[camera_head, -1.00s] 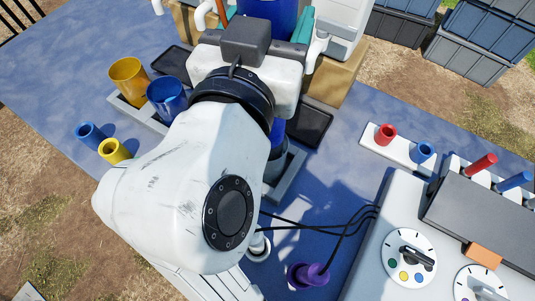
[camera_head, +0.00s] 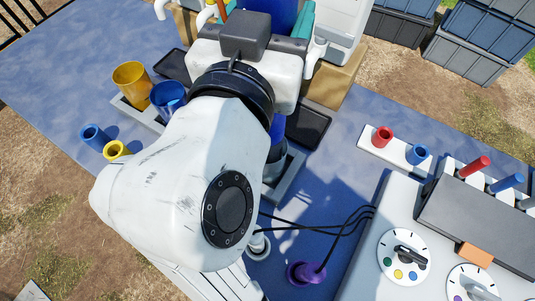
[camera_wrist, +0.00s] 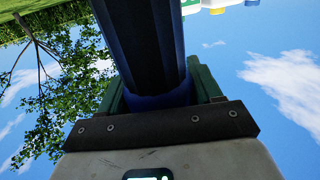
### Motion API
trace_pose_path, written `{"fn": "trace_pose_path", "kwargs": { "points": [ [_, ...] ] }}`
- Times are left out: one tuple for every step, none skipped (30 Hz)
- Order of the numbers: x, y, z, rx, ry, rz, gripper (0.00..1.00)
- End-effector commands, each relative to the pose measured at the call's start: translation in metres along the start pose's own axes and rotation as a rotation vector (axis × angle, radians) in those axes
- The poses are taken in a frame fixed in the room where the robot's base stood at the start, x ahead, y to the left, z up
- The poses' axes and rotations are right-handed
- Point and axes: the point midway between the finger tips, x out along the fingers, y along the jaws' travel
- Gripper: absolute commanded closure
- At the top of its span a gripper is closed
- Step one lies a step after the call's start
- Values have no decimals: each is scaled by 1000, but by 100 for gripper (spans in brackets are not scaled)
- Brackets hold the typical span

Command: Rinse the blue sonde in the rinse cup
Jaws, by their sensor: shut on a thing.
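My gripper (camera_head: 264,24) is shut on the blue sonde (camera_head: 277,128), a thick, dark blue cylinder. In the wrist view, the sonde (camera_wrist: 145,45) runs up between the green fingers of my gripper (camera_wrist: 158,92). In the head view, its lower part shows below my wrist, at the mouth of a grey cup (camera_head: 275,165) that looks like the rinse cup. My arm hides much of this cup and the sonde's tip, so I cannot tell how deep it reaches.
A black tray (camera_head: 309,127) lies right of the sonde. A purple plug (camera_head: 305,273) with black cables and a dial panel (camera_head: 404,256) are at lower right.

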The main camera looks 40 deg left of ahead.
Motion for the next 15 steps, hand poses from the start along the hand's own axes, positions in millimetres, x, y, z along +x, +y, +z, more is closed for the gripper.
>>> {"fn": "trace_pose_path", "kwargs": {
  "points": [
    [-1, 0, -8, 2, 8, 0, 100],
    [-1, 0, -9, 2, 8, 0, 100],
    [-1, 0, -11, 2, 8, 0, 100],
    [-1, 0, -12, 2, 8, 0, 100],
    [-1, 0, -14, 2, 8, 0, 100],
    [-1, 0, -16, 2, 8, 0, 100],
    [-1, 0, -17, 2, 8, 0, 100],
    [-1, 0, -18, 2, 8, 0, 100],
    [-1, 0, -20, 2, 8, -1, 100],
    [-1, 0, -21, 2, 8, -1, 100],
    [-1, 0, -23, 2, 8, -1, 100],
    [-1, 0, -25, 3, 8, -1, 100],
    [-1, 0, -26, 3, 8, -1, 100],
    [-1, 0, -27, 3, 8, -1, 100],
    [-1, 0, -29, 3, 9, -1, 100]
  ]
}}
